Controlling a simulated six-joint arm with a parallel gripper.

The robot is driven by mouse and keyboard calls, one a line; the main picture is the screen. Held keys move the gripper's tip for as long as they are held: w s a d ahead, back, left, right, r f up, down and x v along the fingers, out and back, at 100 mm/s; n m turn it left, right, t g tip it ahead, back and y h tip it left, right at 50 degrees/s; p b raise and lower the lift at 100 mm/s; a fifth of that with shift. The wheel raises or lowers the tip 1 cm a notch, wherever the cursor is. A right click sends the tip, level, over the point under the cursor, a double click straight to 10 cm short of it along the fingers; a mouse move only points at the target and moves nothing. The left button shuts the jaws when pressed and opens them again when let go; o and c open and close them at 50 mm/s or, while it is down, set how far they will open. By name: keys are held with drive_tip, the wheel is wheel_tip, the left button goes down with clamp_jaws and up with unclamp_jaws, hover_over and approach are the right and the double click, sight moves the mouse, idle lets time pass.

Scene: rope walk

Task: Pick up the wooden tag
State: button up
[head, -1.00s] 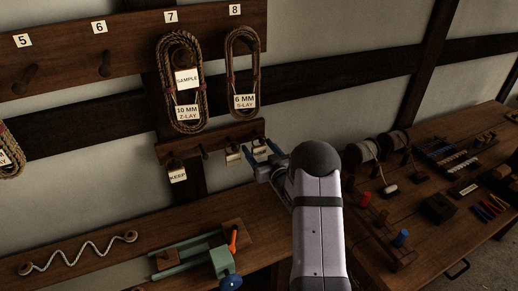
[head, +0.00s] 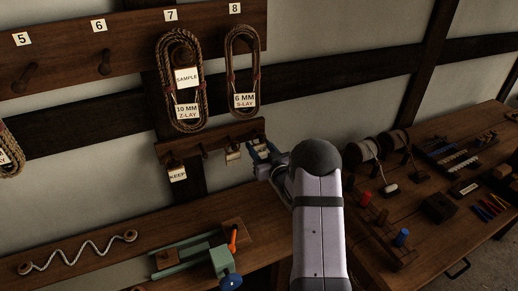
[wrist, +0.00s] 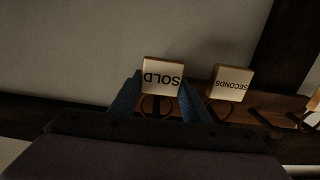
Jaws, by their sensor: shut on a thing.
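A wooden tag reading SOLD (wrist: 162,77), upside down in the wrist view, sits between the two blue fingers of my gripper (wrist: 160,92). The gripper is shut on it. A ring or cord loop shows at the tag's base, close to the peg rail (wrist: 285,112); I cannot tell whether it is still on its peg. In the head view my gripper (head: 262,150) is at the right end of the small peg rail (head: 212,138), and its fingers mostly hide the tag.
A SECONDS tag (wrist: 230,84) hangs close beside the held tag; it also shows in the head view (head: 233,156). A KEEP tag (head: 177,174) hangs at the rail's left end. Rope coils (head: 243,70) hang above. A bench (head: 150,250) with a green tool (head: 195,256) lies below.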

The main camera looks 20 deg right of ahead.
drive_tip(key=shift+r+b, duration=0.35)
drive_tip(key=shift+r, duration=0.15)
drive_tip(key=s+b, duration=0.5)
drive_tip(key=s, duration=1.3)
drive_tip(key=shift+f, duration=0.15)
drive_tip(key=shift+s, duration=0.1)
drive_tip(key=s+p, duration=0.8)
drive_tip(key=s, duration=0.1)
drive_tip(key=shift+s+p, duration=0.4)
idle(1.2)
